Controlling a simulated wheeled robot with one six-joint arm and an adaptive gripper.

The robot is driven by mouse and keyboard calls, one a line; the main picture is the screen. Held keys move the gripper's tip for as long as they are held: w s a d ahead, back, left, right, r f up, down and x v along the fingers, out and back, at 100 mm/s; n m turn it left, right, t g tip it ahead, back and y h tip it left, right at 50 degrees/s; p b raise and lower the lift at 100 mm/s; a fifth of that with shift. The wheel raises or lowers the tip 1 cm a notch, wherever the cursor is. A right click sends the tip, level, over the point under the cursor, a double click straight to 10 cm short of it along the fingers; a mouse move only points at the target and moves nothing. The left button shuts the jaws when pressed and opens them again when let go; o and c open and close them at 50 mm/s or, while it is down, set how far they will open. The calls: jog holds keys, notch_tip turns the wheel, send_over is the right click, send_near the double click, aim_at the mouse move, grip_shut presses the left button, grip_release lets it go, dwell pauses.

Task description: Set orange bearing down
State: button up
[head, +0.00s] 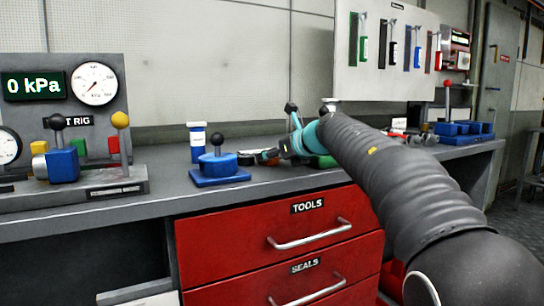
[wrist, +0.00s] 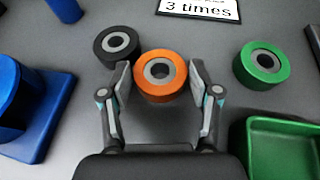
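The orange bearing (wrist: 160,76) is a thick ring with a grey metal centre. In the wrist view it sits between the two fingertips of my gripper (wrist: 160,78), flat on or close above the grey bench top. The fingers stand apart on its left and right, with a narrow gap visible at its sides, so my gripper looks open around it. In the head view my gripper (head: 296,138) is low over the bench behind my arm. I cannot pick out the orange bearing there.
A black ring (wrist: 116,43) is close at the orange bearing's upper left. A green ring (wrist: 262,64) and a green tray (wrist: 246,128) are to the right.

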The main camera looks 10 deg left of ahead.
jog(key=shift+o, duration=0.8)
jog(key=shift+r, duration=0.15)
jog(key=v, duration=1.2)
